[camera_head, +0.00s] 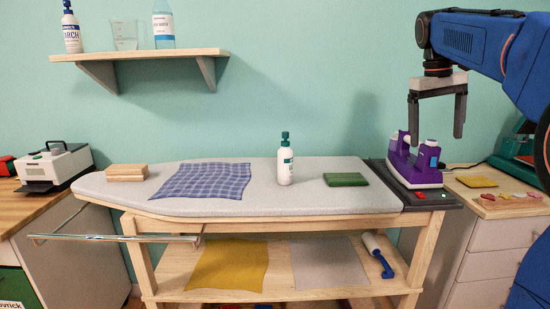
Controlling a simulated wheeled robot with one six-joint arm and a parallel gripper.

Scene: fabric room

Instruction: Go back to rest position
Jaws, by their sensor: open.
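My gripper (437,118) hangs from my blue arm at the upper right, pointing down. Its two dark fingers are spread apart with nothing between them. It is above the purple iron (416,168), which stands on a dark rest plate (432,198) at the right end of the ironing board. In this view the fingertips overlap the upper part of the iron; I cannot tell whether they touch it.
A wall shelf (140,55) holds bottles. A counter with drawers (490,240) stands right. The upper middle is clear.

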